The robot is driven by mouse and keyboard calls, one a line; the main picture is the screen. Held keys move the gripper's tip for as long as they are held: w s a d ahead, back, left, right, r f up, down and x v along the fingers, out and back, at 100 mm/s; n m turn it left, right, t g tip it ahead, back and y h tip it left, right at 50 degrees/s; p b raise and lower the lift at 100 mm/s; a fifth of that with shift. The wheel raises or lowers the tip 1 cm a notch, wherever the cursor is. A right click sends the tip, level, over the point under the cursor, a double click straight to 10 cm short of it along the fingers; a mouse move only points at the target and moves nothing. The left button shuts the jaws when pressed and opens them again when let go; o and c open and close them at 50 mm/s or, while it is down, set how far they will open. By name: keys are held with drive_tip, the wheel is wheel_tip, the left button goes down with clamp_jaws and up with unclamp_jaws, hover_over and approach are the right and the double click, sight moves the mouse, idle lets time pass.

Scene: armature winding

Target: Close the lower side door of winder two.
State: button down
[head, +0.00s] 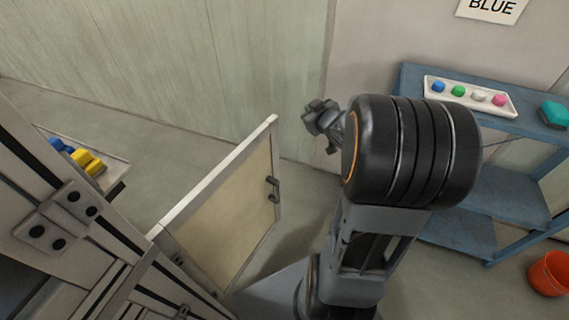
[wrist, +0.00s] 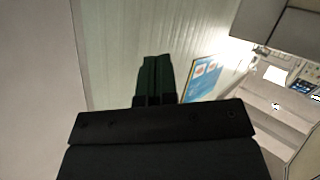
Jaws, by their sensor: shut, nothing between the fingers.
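The lower side door (head: 232,205) is a framed tan panel with a pale frame and a dark handle (head: 273,189) near its free edge. It stands swung open from the machine frame (head: 110,235) at the left of the head view. My gripper (head: 322,117) is up and to the right of the door's free edge, apart from it, partly hidden behind my wrist. In the wrist view my gripper (wrist: 155,80) shows its fingers together with nothing between them. The door's edge may show at the lower right of the wrist view, but I cannot tell.
A blue shelf unit (head: 500,195) stands at the right with a white tray (head: 470,95) of coloured pieces and a teal block (head: 555,114). An orange bucket (head: 550,273) is on the floor. Yellow and blue pieces (head: 85,160) lie at the left. Floor beyond the door is clear.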

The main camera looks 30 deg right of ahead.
drive_tip(key=s+f+n+t+y+b, duration=0.1)
drive_tip(key=s+f+n+y+b, duration=0.2)
drive_tip(key=f+y, duration=0.4)
drive_tip(key=s+f+n+y+b, duration=0.1)
drive_tip(key=s+f+y+b, duration=0.25)
drive_tip(key=f+b, duration=0.45)
drive_tip(key=f+x, duration=0.1)
drive_tip(key=x, duration=1.2)
drive_tip(key=shift+w+y, duration=0.2)
drive_tip(key=shift+y, duration=0.15)
drive_tip(key=shift+w, duration=0.1)
